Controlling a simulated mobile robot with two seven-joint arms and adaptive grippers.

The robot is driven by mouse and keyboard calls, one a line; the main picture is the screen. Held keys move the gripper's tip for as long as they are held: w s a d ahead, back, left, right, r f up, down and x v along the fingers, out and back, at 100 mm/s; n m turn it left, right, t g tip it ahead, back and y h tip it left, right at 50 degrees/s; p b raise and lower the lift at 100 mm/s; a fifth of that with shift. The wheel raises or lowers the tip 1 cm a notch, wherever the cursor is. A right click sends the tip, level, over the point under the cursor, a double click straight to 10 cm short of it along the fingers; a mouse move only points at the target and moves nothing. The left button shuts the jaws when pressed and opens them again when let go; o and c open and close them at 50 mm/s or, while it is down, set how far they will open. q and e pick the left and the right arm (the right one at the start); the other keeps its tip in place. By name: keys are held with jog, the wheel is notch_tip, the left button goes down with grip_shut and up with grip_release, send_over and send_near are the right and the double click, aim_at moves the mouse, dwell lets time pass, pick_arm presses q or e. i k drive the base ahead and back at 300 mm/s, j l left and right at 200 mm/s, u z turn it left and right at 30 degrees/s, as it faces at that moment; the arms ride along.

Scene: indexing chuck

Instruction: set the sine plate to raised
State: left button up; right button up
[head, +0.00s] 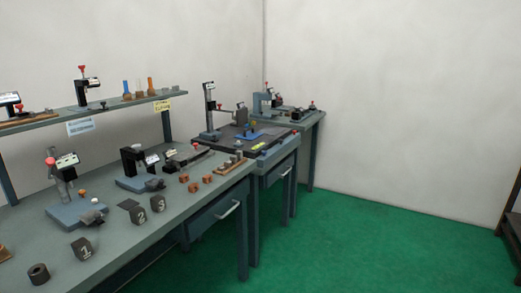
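I cannot pick out the sine plate with certainty at this distance. A small blue plate-like piece (266,134) lies on the dark surface plate (232,138) of the middle bench; it is too small to tell whether it is flat or raised. Neither of my grippers is in view.
The near bench (130,243) holds dark numbered blocks (82,249), orange-brown blocks (194,187) and gauge stands on blue bases (75,214). A shelf (110,112) stands above it. A far bench (305,121) is in the corner.

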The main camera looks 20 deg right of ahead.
aim_at(196, 149)
jog(key=z, duration=0.2)
jog(key=i+l+u, duration=0.25)
jog(key=i+l, duration=0.35)
jog(key=i+l+u, duration=0.25)
jog(key=i+l, duration=0.45)
